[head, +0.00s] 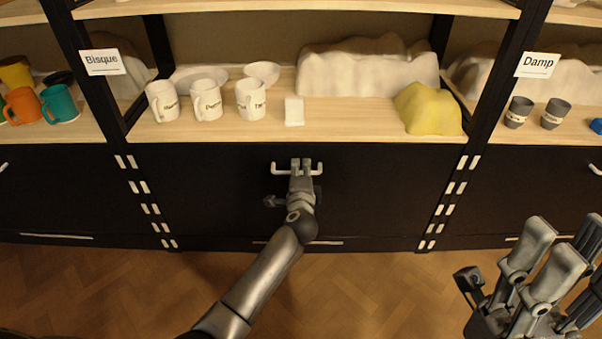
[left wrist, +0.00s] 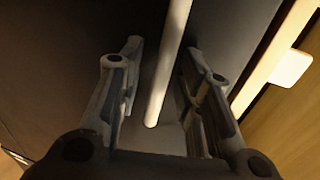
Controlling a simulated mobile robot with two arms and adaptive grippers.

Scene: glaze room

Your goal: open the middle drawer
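The middle drawer (head: 220,200) has a wide black front below the middle shelf and looks closed. Its pale bar handle (head: 279,171) is near the top of the front. My left gripper (head: 301,165) is at the middle of this handle, hiding part of it. In the left wrist view the handle (left wrist: 168,70) runs between the two fingers of my left gripper (left wrist: 162,75), with a gap visible on both sides, so the fingers are open around it. My right gripper (head: 530,275) is at the lower right, away from the drawers, with its fingers spread and nothing visible between them.
White mugs (head: 207,100), a small white block (head: 294,111) and a yellow lump (head: 428,108) stand on the shelf above. Labels read "Bisque" (head: 102,62) and "Damp" (head: 537,65). Black drawer fronts flank the middle one. The wooden floor (head: 370,290) in front is clear.

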